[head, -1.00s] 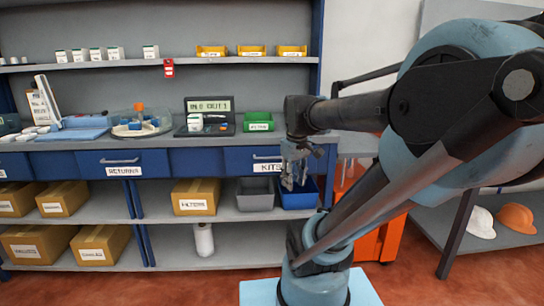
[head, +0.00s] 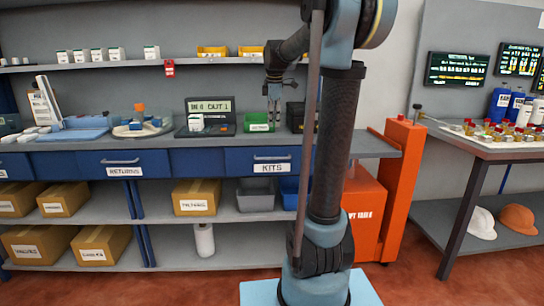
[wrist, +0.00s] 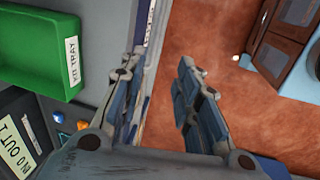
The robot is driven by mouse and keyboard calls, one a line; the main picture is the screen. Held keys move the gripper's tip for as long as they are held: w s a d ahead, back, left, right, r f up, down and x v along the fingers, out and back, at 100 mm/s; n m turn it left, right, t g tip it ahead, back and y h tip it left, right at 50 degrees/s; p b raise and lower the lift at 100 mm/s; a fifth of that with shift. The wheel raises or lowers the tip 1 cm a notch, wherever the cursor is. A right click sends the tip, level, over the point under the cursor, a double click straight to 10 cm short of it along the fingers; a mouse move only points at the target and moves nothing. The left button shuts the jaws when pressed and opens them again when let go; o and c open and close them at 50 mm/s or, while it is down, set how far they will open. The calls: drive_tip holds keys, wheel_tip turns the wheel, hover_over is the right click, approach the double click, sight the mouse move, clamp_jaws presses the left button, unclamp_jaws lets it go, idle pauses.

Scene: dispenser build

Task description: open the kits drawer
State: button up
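The kits drawer (head: 285,162) is the blue front marked KITS under the right part of the counter in the head view. It looks shut, flush with its neighbours. Its light bar handle (head: 272,157) is above the label and nothing holds it. My gripper (head: 273,108) points down above the drawer, at the height of the things on the counter, beside the green tray. In the wrist view my gripper (wrist: 160,65) has its two fingers apart with nothing between them. The counter edge and floor show behind the fingers.
The green kit tray (head: 258,122) stands on the counter close to my gripper, with a dark bin (head: 296,116) to its right, partly behind my arm. A shelf (head: 220,61) with yellow bins is above. An orange cabinet (head: 400,180) stands right. The returns drawer (head: 122,163) is left.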

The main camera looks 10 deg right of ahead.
sight(272, 158)
drive_tip(key=w+f, duration=0.1)
drive_tip(key=f, duration=0.4)
drive_tip(key=w+f, duration=0.1)
drive_tip(key=f, duration=0.5)
drive_tip(key=w+f, duration=0.2)
drive_tip(key=f, duration=0.4)
clamp_jaws()
